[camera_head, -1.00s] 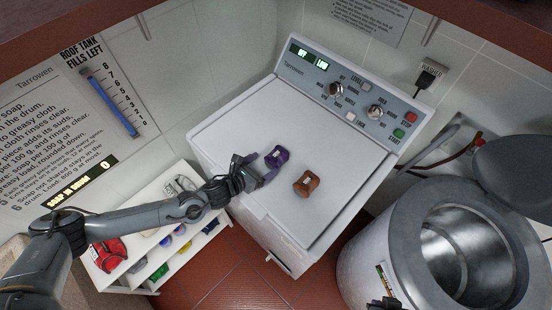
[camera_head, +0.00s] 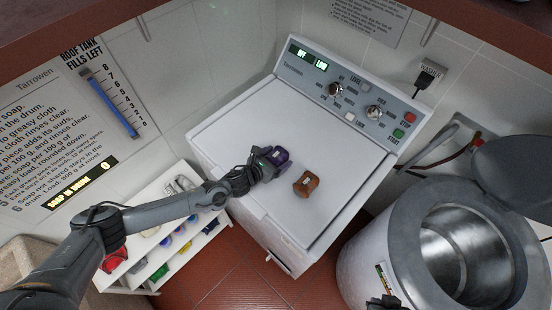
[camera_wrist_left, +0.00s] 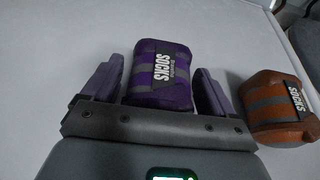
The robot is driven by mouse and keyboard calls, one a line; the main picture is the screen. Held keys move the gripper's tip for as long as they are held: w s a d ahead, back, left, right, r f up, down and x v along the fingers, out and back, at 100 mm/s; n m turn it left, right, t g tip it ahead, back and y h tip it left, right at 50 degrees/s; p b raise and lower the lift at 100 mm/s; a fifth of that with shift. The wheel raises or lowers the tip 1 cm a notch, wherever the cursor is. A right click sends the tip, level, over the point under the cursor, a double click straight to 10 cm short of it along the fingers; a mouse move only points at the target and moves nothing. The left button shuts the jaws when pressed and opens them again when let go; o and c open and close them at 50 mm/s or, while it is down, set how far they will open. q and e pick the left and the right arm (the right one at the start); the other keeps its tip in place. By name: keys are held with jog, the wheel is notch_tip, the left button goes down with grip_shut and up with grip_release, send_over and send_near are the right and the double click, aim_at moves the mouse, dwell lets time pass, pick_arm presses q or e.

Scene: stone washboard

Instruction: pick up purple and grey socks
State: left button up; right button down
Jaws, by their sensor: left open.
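The purple and grey socks (camera_head: 278,156) are a rolled bundle with a black label reading SOCKS, lying on the white washer lid. They also show in the left wrist view (camera_wrist_left: 160,75). My left gripper (camera_head: 266,160) is at the bundle. In the left wrist view its open fingers (camera_wrist_left: 157,90) stand on either side of the socks, with a gap visible at the right finger. An orange-brown and grey sock bundle (camera_head: 306,183) lies to the right, outside the fingers; it also shows in the wrist view (camera_wrist_left: 278,110). A small part of my right gripper (camera_head: 385,303) shows at the bottom edge.
The white washer (camera_head: 245,125) has a control panel (camera_head: 340,95) at its back. A round metal drum machine (camera_head: 455,255) with its lid raised stands at right. A white shelf (camera_head: 165,250) with several items stands at left.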

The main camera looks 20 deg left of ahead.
pick_arm(q)
jog(key=c, duration=1.2)
jog(key=shift+o, duration=0.2)
jog(key=shift+r, duration=0.15)
